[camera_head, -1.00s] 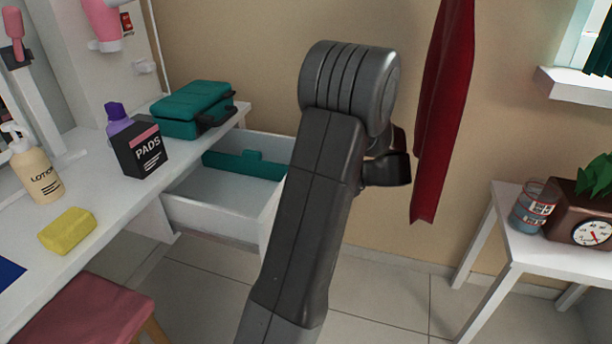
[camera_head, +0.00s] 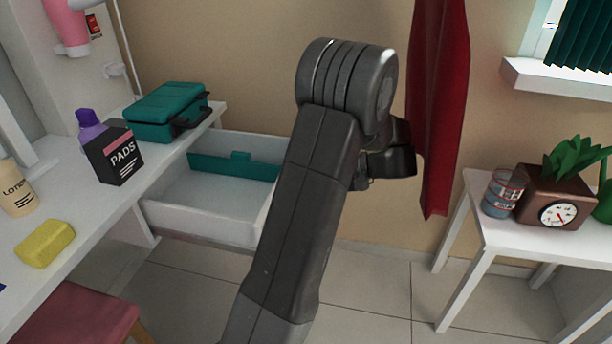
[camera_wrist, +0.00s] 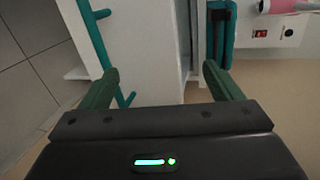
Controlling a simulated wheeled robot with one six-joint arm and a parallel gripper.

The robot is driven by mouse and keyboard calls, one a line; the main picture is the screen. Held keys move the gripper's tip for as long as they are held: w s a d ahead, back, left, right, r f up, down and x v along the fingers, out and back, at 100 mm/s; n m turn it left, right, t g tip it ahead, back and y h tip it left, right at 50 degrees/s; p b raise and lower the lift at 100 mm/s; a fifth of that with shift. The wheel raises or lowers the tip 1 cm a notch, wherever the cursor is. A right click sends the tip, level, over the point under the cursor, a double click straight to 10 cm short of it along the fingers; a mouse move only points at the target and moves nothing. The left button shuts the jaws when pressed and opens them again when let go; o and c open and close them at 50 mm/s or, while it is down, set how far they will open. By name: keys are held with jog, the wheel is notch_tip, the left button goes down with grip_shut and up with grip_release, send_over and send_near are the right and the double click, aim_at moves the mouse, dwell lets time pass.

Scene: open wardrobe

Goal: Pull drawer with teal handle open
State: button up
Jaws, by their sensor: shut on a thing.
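The white drawer (camera_head: 205,215) stands pulled out from under the white dressing table in the head view. A teal strip (camera_head: 225,166) runs inside along its back. My arm hides the drawer's right end and my gripper there. In the wrist view my gripper (camera_wrist: 160,78) has its two dark green fingers on either side of the white drawer front (camera_wrist: 145,50). The teal handle (camera_wrist: 95,40) is a bar on the left face of that front. The left fingertip is at the handle's lower part; the right one is at the panel's other side. Exact contact is unclear.
The dressing table (camera_head: 75,215) holds a teal case (camera_head: 165,112), a black PADS box (camera_head: 115,157), a lotion bottle (camera_head: 17,190) and a yellow sponge (camera_head: 45,243). A pink stool (camera_head: 80,315) stands below. A red cloth (camera_head: 437,110) hangs behind my arm. A white side table (camera_head: 510,240) stands right.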

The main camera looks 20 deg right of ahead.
jog(key=shift+s+d+r, duration=0.25)
jog(key=shift+s+r, duration=0.5)
jog(key=shift+r, duration=0.3)
jog(key=c, duration=0.9)
jog(key=shift+s+d+f+p, duration=0.1)
jog(key=shift+s+d+p, duration=0.1)
jog(key=shift+s+d, duration=0.45)
jog(key=shift+s+d+r+p, duration=0.1)
jog(key=shift+s+d+p, duration=0.2)
jog(key=shift+d, duration=0.55)
jog(key=shift+s+d+f+p, duration=0.15)
jog(key=shift+s+d, duration=0.35)
jog(key=shift+d, duration=0.25)
